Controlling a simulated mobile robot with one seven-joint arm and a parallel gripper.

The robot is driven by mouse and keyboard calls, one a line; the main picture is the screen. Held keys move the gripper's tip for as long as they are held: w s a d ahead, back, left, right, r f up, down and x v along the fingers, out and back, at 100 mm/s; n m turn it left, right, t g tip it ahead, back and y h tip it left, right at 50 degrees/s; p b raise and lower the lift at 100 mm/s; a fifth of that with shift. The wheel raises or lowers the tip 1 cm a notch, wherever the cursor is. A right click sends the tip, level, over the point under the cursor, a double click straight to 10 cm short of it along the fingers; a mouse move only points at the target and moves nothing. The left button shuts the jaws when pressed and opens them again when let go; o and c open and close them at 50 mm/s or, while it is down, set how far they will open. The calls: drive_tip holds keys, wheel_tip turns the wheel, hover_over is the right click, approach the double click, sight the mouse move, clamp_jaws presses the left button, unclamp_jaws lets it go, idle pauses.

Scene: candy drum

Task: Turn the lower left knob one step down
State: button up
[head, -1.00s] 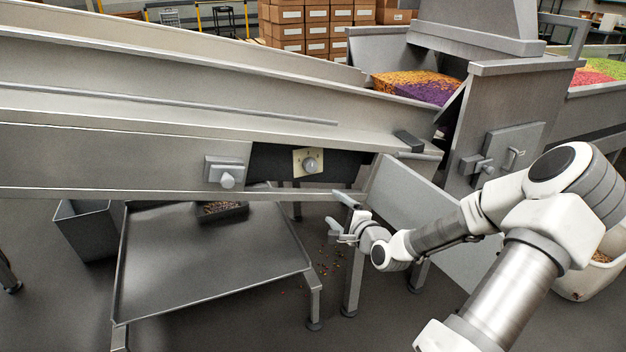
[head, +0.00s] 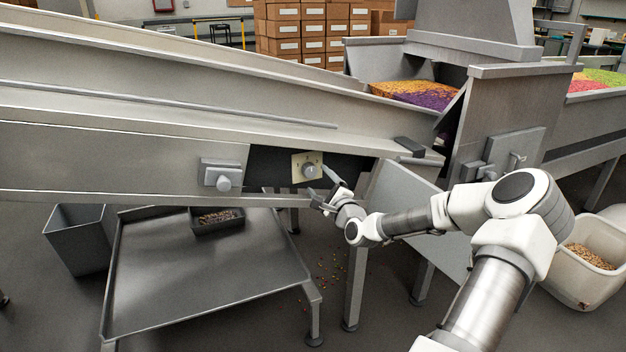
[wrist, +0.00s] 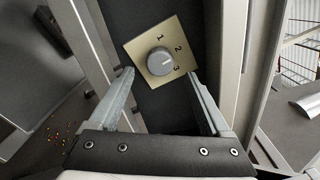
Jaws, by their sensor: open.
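A round grey knob (head: 309,171) sits on a cream plate (head: 297,161) in the dark recess of the machine's side. The wrist view shows this knob (wrist: 159,61) on its tilted plate (wrist: 137,47), marked 1, 2 and 3. A pale line on the knob points toward the right, but I cannot tell which number it meets. My gripper (head: 325,190) is open and empty, just right of and below the plated knob. In the wrist view the fingertips (wrist: 161,74) flank the plate's lower part, apart from the knob.
A long metal chute (head: 120,150) runs above, its lower edge close to my gripper. A metal side panel (head: 408,200) stands right of the recess. Below are a low metal table (head: 200,265), a grey bin (head: 80,240) and scattered candy on the floor.

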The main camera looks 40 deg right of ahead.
sight(312, 173)
drive_tip(key=shift+b+x, duration=0.4)
drive_tip(key=shift+x, duration=2.1)
clamp_jaws()
drive_tip(key=shift+n, duration=0.4)
drive_tip(key=n, duration=0.5)
drive_tip(key=shift+n+b, duration=0.3)
drive_tip(key=shift+b, duration=0.1)
drive_tip(key=n+b, duration=0.1)
drive_tip(key=n, duration=0.4)
drive_tip(key=shift+n, duration=0.4)
unclamp_jaws()
